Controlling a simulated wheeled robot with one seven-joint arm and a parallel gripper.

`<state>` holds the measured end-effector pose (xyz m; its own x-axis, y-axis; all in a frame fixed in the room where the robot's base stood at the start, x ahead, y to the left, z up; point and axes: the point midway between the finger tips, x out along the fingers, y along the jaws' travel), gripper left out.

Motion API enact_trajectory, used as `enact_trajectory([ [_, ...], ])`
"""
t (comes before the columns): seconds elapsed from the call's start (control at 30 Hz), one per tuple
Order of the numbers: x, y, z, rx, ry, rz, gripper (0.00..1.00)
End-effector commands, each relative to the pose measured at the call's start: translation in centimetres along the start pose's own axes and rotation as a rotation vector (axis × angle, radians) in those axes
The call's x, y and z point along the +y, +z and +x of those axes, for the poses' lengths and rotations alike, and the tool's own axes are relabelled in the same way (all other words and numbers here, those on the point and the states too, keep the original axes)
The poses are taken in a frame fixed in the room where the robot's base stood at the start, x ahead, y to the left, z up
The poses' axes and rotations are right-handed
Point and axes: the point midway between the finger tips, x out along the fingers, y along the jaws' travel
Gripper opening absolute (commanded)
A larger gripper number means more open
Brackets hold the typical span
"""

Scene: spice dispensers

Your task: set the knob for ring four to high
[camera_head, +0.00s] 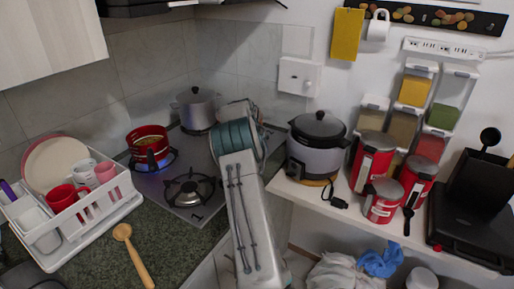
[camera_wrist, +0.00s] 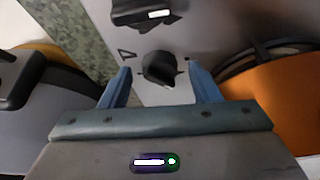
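A black knob (camera_wrist: 160,68) sits on the grey stove panel (camera_wrist: 152,95) in the wrist view. My gripper (camera_wrist: 159,76) is open, with one blue finger on each side of this knob and a gap showing on both sides. I cannot tell the knob's setting. A second black knob (camera_wrist: 146,11) is at the top of the wrist view. In the head view, the stove (camera_head: 199,211) has a front burner (camera_head: 188,188) with no pot on it. My arm hides the stove's right part, the knobs and my gripper there.
A red pot (camera_head: 148,145) stands over a blue flame. A silver pot (camera_head: 196,108) stands behind it. A rice cooker (camera_head: 317,158) is close to the right of my arm. In the wrist view, an orange object (camera_wrist: 270,100) is close to the right finger.

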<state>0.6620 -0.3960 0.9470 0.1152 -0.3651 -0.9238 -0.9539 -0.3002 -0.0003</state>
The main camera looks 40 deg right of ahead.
Motion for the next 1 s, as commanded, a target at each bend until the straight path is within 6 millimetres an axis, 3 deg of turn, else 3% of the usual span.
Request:
enact_trajectory([
  [0.27, -0.1, 0.0, -1.5, 0.001, -0.001, -0.001, 0.57],
  [0.7, 0.0, 0.0, -11.0, 0.002, -0.002, 0.000, 0.57],
  [1.0, 0.0, 0.0, -13.7, 0.000, 0.001, 0.000, 0.57],
])
